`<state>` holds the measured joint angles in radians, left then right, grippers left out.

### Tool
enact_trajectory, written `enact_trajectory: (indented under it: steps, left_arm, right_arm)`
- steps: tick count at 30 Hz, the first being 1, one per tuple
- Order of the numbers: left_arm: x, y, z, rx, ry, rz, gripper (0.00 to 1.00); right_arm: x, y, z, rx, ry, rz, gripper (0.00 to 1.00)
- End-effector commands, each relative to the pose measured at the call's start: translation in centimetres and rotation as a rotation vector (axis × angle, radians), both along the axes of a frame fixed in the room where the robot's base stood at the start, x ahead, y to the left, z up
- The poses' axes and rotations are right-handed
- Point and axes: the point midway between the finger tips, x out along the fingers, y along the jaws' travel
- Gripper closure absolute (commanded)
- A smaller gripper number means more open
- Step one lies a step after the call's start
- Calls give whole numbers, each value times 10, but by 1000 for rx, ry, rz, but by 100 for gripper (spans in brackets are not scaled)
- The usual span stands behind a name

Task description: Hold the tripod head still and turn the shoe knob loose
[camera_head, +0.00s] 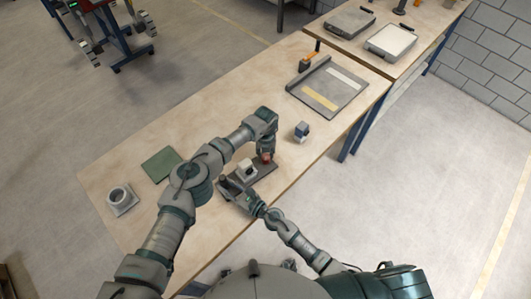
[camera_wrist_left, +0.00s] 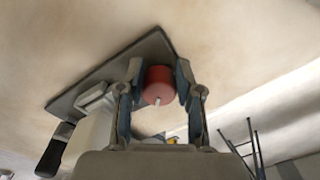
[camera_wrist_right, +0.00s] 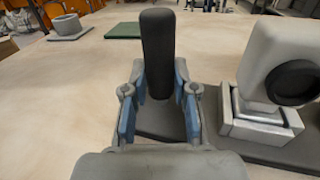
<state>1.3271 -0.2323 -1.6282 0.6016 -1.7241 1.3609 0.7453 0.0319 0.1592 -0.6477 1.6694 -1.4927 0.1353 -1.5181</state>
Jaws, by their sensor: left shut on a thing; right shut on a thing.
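The tripod head lies on the bench under my grippers, with a dark base plate (camera_head: 266,168) and a pale block (camera_head: 247,168) on it. In the right wrist view a light grey body with a black ring (camera_wrist_right: 290,80) sits on a silver block (camera_wrist_right: 262,122). My left gripper (camera_head: 266,156) is shut on the red shoe knob (camera_wrist_left: 158,86), with one finger on each side of it. My right gripper (camera_wrist_right: 158,98) is shut on an upright black handle (camera_wrist_right: 157,50) at the plate's other end. The handle's lower part is partly hidden by the fingers.
A grey ring-shaped part (camera_head: 119,197) and a green mat (camera_head: 161,164) lie on the bench at left. A small blue-and-white item (camera_head: 301,130) stands right of the tripod head. A grey tray (camera_head: 342,84) lies beyond it. The bench's front edge is close.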

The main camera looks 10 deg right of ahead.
Motion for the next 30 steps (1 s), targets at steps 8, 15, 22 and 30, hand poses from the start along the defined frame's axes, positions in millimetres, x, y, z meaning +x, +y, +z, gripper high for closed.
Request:
enact_trajectory:
  steps: [8, 15, 22, 30]
  left_arm:
    - [-1, -5, 1, -10, -3, -4, 100]
    - [0, -4, 1, -11, -4, -4, 100]
    - [0, -3, 1, -7, -2, -3, 38]
    - [0, -1, 2, -3, -2, -1, 38]
  right_arm:
    - [-5, 3, -5, -1, 10, 11, 100]
    - [-5, 3, -4, -1, 9, 11, 100]
    - [-4, 3, -4, -1, 9, 9, 100]
    - [-2, 1, -4, -2, 8, 3, 100]
